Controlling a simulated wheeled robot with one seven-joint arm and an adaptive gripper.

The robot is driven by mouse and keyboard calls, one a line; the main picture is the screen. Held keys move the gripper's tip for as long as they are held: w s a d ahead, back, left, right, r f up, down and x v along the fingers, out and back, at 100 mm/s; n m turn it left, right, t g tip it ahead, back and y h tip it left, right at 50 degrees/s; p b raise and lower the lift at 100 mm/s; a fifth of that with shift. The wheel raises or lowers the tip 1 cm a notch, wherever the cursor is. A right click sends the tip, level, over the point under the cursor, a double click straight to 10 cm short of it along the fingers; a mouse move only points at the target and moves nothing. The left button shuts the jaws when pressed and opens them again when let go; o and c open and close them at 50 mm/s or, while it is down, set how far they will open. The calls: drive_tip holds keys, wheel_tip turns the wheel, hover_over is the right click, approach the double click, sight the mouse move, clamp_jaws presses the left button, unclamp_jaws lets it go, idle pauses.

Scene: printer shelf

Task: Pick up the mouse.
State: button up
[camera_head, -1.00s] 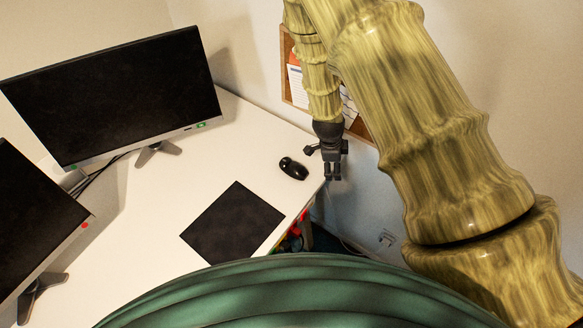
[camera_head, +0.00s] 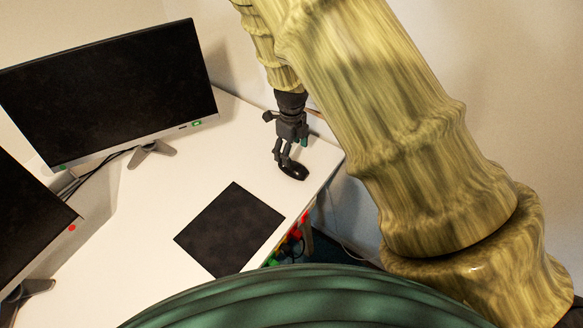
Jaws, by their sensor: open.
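The black computer mouse (camera_head: 295,171) lies on the white desk, near its right edge and above the dark mouse pad (camera_head: 229,229) in the picture. My gripper (camera_head: 282,162) is open and points down at the mouse. Its fingers overlap the left end of the mouse in this view and hide part of it. I cannot tell whether the fingers touch the mouse.
A large monitor (camera_head: 115,95) stands at the back left of the desk, and a second monitor (camera_head: 30,215) stands at the far left. The white desk (camera_head: 140,215) is bare between the monitors and the pad. Colourful items (camera_head: 294,240) show below the desk's right edge.

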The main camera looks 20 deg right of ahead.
sight(293, 164)
wheel_tip(293, 164, down, 2)
drive_tip(key=shift+f, duration=0.15)
drive_tip(key=shift+s+d+f+p, duration=0.1)
drive_tip(key=shift+s+f+p, duration=0.05)
drive_tip(key=shift+f+p, duration=0.55)
drive_tip(key=shift+d+f+p, duration=0.15)
drive_tip(key=shift+f+p, duration=0.4)
drive_tip(key=shift+f, duration=1.5)
drive_tip(key=c, duration=1.1)
